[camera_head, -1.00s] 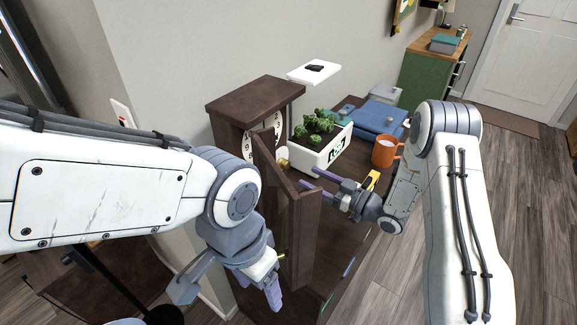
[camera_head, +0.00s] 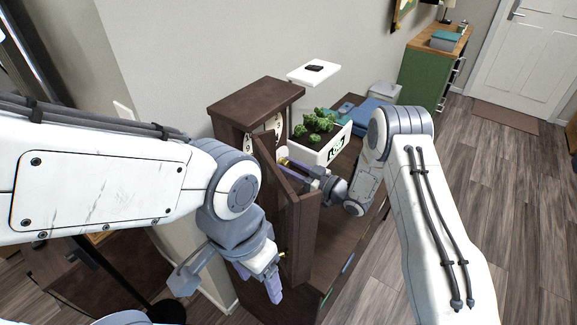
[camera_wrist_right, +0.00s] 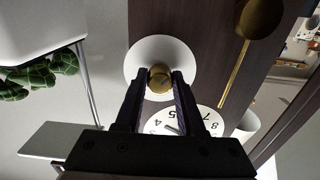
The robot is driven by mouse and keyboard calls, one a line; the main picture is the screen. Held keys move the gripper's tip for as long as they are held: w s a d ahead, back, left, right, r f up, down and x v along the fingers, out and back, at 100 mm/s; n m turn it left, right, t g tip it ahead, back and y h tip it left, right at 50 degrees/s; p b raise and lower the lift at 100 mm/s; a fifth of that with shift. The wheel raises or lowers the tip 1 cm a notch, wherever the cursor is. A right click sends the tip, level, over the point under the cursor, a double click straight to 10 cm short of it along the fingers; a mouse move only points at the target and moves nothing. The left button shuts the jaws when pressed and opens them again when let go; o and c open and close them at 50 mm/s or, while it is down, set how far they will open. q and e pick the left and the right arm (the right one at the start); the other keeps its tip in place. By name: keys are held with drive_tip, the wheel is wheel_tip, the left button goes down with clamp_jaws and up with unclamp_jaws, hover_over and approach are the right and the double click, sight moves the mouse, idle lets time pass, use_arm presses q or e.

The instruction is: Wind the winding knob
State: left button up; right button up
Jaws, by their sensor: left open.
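The brass winding knob (camera_wrist_right: 160,78) sits in front of a round white disc (camera_wrist_right: 143,58) on the dark clock case, in the right wrist view. My right gripper (camera_wrist_right: 160,82) has one finger on each side of it, very close; I cannot tell whether both fingers press on it. In the head view my right gripper (camera_head: 298,168) reaches behind the open door of the dark wooden clock cabinet (camera_head: 255,100), and its tips are partly hidden. The numbered dial (camera_wrist_right: 185,122) is close by. My left gripper (camera_head: 262,280) is open and empty beside the cabinet.
The open cabinet door (camera_head: 300,225) stands between my two grippers. A white planter (camera_head: 325,150) with green plants is right of the clock. A brass pendulum (camera_wrist_right: 258,18) hangs near the knob. A white shelf (camera_head: 314,74) is on the wall.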

clamp_jaws()
drive_tip(key=m, duration=0.3)
drive_tip(key=shift+b, duration=0.35)
drive_tip(key=m, duration=0.3)
drive_tip(key=shift+m, duration=0.3)
drive_tip(key=m, duration=0.4)
drive_tip(key=shift+r+m, duration=0.1)
drive_tip(key=shift+m, duration=2.4)
